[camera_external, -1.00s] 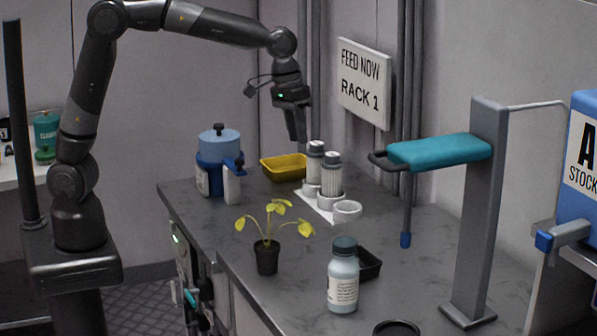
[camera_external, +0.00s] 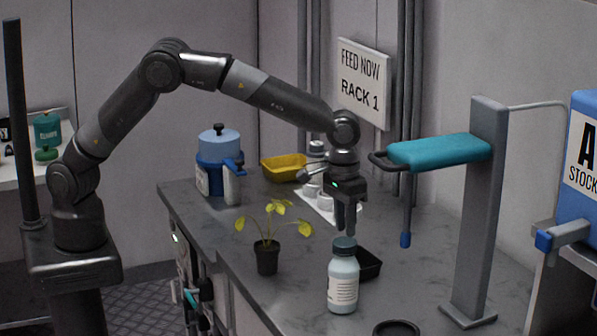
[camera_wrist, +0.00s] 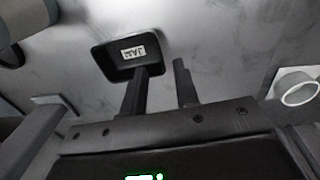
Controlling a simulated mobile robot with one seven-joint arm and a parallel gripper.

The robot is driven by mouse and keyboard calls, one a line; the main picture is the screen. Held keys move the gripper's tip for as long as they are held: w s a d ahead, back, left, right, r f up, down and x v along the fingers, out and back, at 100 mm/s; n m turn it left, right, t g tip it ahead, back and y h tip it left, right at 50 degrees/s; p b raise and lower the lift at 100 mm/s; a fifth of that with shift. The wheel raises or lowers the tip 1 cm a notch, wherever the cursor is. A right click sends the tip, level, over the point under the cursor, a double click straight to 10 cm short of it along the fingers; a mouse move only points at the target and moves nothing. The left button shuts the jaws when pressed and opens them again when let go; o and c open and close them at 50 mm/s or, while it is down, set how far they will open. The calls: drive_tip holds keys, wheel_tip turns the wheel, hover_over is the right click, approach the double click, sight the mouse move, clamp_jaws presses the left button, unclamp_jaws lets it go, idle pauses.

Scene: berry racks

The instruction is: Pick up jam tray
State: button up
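The jam tray is a small black tray with a white "JAM" label. In the wrist view the tray (camera_wrist: 111,60) lies on the counter just beyond my fingertips, its near edge overlapped by the left finger. In the external view the tray (camera_external: 370,266) is partly hidden behind a bottle. My gripper (camera_external: 347,230) points down above the counter, near the tray and apart from it. In the wrist view its two fingers (camera_wrist: 164,66) stand apart with nothing between them.
A dark-capped bottle (camera_external: 343,285) stands close in front of the tray, and a potted plant (camera_external: 267,257) to its left. White-rack jars, a yellow tray (camera_external: 284,167) and a blue container (camera_external: 219,170) are farther back. A teal-armed stand (camera_external: 480,220) rises at right.

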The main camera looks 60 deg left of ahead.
sight(370, 265)
drive_tip(key=f, duration=0.5)
drive_tip(key=shift+w+d+f, duration=0.3)
drive_tip(key=shift+f, duration=0.05)
clamp_jaws()
